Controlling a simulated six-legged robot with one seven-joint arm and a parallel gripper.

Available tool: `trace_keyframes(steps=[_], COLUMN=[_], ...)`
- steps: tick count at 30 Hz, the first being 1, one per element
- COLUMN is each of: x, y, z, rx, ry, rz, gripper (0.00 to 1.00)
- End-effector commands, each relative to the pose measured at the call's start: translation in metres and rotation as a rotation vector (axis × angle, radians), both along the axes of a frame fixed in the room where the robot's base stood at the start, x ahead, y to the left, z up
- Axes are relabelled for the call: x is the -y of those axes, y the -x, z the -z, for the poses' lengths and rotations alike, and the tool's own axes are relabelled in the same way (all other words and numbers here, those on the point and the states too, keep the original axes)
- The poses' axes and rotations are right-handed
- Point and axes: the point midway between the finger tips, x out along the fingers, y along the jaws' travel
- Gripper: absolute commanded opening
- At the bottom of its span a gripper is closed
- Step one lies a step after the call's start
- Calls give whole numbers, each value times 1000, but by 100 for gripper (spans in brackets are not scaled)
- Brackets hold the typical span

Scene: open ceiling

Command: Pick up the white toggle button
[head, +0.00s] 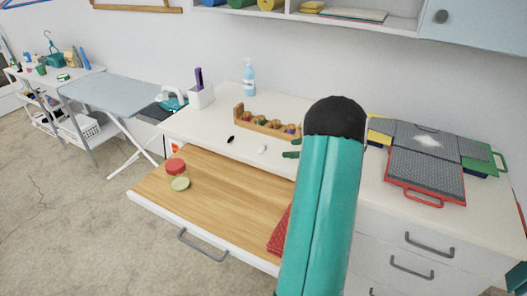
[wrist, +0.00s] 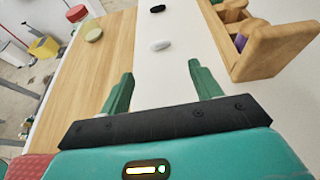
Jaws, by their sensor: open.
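The white toggle button (head: 262,150) is a small pale oval lying on the white counter, near the wooden drawer's edge. It also shows in the wrist view (wrist: 161,45), ahead of my gripper and roughly between the lines of its fingers. My gripper (wrist: 156,80) is open and empty, its two green fingers spread apart. In the head view only the green fingertips (head: 291,154) show beside my arm, to the right of the button. The fingers are apart from the button.
A black button (head: 231,139) lies near the white one. A wooden box (head: 266,124) with several small items stands behind and to the right.

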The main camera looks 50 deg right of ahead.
Motion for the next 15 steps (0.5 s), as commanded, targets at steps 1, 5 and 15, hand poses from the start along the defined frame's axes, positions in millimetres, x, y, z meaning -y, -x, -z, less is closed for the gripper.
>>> trace_keyframes(steps=[1, 5, 15], x=[-5, -12, -20], y=[-11, -33, -59], z=[5, 14, 24], rx=[0, -1, 0], ry=[-1, -1, -1], rz=[-6, -5, -5], gripper=[64, 64, 64])
